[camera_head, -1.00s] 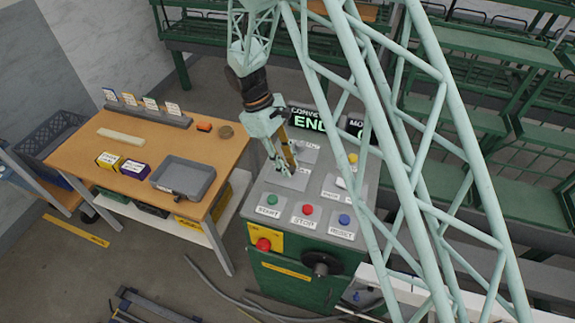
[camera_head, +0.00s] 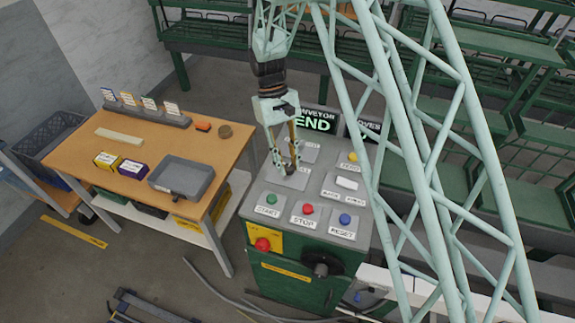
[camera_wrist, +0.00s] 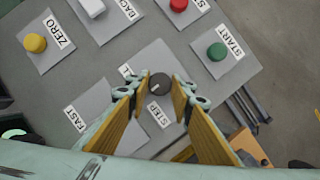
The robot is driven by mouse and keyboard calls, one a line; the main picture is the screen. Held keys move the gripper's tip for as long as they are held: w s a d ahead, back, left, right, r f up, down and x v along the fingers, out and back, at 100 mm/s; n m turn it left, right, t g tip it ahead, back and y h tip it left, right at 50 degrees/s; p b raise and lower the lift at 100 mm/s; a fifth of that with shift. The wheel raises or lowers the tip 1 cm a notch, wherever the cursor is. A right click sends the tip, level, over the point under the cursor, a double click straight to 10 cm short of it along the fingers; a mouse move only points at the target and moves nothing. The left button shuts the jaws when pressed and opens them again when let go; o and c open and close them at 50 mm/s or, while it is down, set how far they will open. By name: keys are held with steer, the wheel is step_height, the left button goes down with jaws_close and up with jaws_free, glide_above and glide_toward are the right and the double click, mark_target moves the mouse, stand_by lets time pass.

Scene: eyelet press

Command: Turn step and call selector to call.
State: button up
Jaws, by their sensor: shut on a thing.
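The step and call selector is a dark round knob (camera_wrist: 160,84) on a grey plate (camera_wrist: 158,52) in the wrist view. A STEP label (camera_wrist: 160,117) shows beside it, and another label (camera_wrist: 125,73) is partly hidden with only its last letters showing. My gripper (camera_wrist: 158,88) is shut on the knob, with a fingertip on each side of it. In the head view my gripper (camera_head: 285,168) reaches down to the selector plate (camera_head: 297,182) on the console. The fingers hide most of the knob there, and I cannot read which way it points.
START (camera_head: 271,200), STOP (camera_head: 308,210) and RESET (camera_head: 345,219) buttons line the console's front. A red button (camera_head: 263,244) is on the front face. A workbench (camera_head: 140,150) stands left.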

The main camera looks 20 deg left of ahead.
steer(key=m+y, duration=0.1)
steer(key=m, duration=0.2)
steer(key=m+g+y+b, duration=0.1)
steer(key=m, duration=0.3)
steer(key=shift+w+d+y, duration=0.1)
steer(key=shift+d+y, duration=0.1)
steer(key=shift+y, duration=0.1)
stand_by(0.3)
steer(key=o, duration=0.8)
steer(key=shift+o, duration=0.2)
steer(key=shift+r, duration=0.1)
steer(key=v, duration=1.1)
steer(key=shift+w+r, duration=0.3)
